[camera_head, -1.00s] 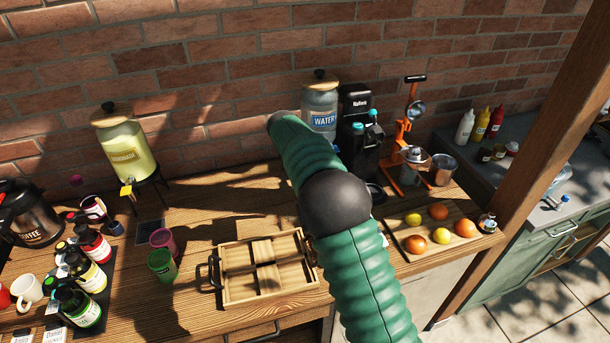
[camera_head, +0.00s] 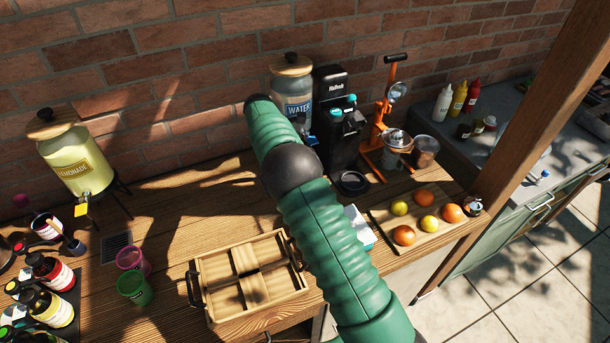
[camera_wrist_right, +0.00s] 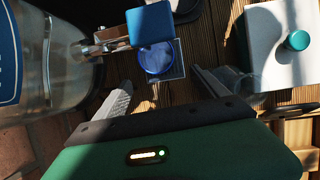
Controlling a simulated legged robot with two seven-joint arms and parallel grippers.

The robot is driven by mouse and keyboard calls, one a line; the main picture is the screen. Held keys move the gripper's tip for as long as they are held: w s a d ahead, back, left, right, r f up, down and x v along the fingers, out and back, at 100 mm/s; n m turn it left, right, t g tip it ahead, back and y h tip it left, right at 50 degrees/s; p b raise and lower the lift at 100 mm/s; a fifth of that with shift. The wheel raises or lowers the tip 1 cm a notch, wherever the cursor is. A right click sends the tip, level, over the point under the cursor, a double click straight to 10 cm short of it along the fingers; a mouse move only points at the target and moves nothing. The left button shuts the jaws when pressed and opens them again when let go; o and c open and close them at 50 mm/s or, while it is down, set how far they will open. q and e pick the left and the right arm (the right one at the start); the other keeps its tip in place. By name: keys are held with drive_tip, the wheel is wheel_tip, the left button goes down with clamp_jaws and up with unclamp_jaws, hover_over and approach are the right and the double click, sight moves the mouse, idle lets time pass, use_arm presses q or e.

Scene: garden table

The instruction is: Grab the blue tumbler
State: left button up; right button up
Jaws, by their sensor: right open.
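The blue tumbler (camera_wrist_right: 157,58) shows in the right wrist view as a round blue shape below the blue tap handle (camera_wrist_right: 150,22) of the water dispenser. My right gripper (camera_wrist_right: 163,84) is open, with one finger on each side and the tumbler between and just beyond the fingertips. I cannot tell whether they touch it. In the head view my green right arm covers the gripper and the tumbler. The glass water dispenser (camera_head: 291,95) stands against the wall behind the arm. My left gripper is out of view.
A black coffee machine (camera_head: 338,120) stands right of the dispenser, then an orange juicer (camera_head: 372,158). A wooden tray (camera_head: 205,265) lies at the front, with pink (camera_head: 133,257) and green (camera_head: 134,288) tumblers to its left. A fruit board (camera_head: 380,213) lies at right.

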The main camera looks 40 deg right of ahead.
drive_tip(key=x, duration=0.4)
drive_tip(key=shift+w+d+r, duration=0.15)
drive_tip(key=shift+w+d, duration=0.05)
drive_tip(key=shift+d, duration=0.15)
drive_tip(key=d+f+p, duration=0.1)
drive_tip(key=f, duration=0.1)
drive_tip(key=s+d+f, duration=0.1)
drive_tip(key=d+f, duration=0.1)
drive_tip(key=shift+d+p, duration=0.35)
drive_tip(key=shift+p, duration=0.05)
drive_tip(key=shift+s+a+f, duration=0.1)
drive_tip(key=shift+a+f, duration=0.25)
drive_tip(key=shift+f, duration=0.2)
drive_tip(key=shift+a, duration=0.35)
drive_tip(key=shift+w+d, duration=0.1)
drive_tip(key=shift+w, duration=0.1)
drive_tip(key=shift+c, duration=1.2)
drive_tip(key=shift+s+d+f, duration=0.1)
drive_tip(key=shift+d+f, duration=0.05)
drive_tip(key=shift+d, duration=0.35)
drive_tip(key=c, duration=0.7)
drive_tip(key=shift+c, duration=1.2)
drive_tip(key=shift+a, duration=0.3)
drive_tip(key=c, duration=0.6)
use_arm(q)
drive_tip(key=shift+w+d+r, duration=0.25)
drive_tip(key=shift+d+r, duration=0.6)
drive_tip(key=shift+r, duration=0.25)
use_arm(e)
drive_tip(key=shift+o, duration=0.2)
